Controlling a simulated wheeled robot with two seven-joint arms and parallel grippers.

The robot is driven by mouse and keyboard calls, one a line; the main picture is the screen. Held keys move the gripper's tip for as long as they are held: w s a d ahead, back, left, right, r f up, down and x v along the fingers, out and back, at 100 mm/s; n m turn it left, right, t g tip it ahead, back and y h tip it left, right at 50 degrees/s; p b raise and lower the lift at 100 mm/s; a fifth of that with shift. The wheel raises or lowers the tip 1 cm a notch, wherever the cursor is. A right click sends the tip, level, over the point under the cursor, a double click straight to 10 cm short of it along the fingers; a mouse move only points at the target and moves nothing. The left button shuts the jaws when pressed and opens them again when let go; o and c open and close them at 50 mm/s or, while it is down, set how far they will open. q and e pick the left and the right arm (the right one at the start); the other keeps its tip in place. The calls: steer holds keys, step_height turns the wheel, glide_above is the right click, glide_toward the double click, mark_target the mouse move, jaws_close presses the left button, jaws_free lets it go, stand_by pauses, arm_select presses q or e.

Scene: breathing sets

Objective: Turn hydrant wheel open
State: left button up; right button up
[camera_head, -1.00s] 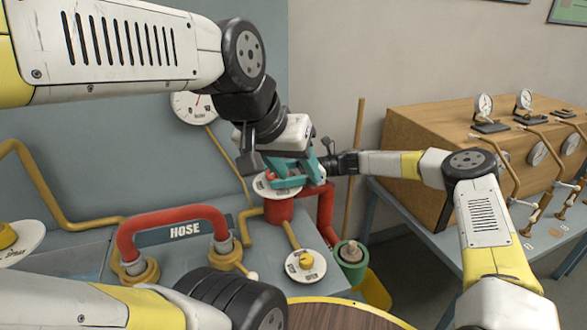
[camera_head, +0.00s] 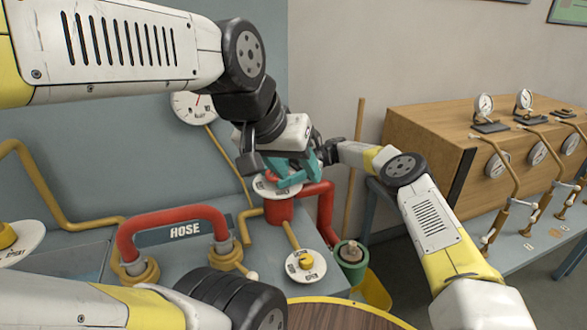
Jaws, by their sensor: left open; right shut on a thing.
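The hydrant wheel (camera_head: 272,177) shows only as a small red part above a round white labelled plate (camera_head: 263,188) on a red pipe stand (camera_head: 280,210). My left gripper (camera_head: 285,166) comes down over the wheel from above, is open, and hides most of it. My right gripper (camera_head: 308,168) reaches in from the right at wheel height. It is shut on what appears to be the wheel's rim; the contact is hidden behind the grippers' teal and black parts. The wheel's exact angle cannot be read.
A red hose pipe (camera_head: 170,213) arches at the left beside the HOSE label (camera_head: 186,229). A wooden cabinet (camera_head: 430,130) with gauges stands at the right.

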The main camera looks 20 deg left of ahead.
steer(key=shift+f, duration=0.1)
steer(key=o, duration=1.3)
steer(key=shift+o, duration=0.4)
steer(key=shift+r, duration=0.3)
steer(key=r, duration=0.3)
steer(key=shift+s+d+r, duration=0.1)
steer(key=shift+s, duration=0.15)
steer(key=s+d, duration=0.3)
steer(key=s, duration=0.4)
steer(key=s+d+r, duration=0.1)
steer(key=s+d, duration=0.2)
steer(key=s, duration=0.4)
steer(key=shift+d, duration=0.35)
steer(key=shift+r, duration=0.1)
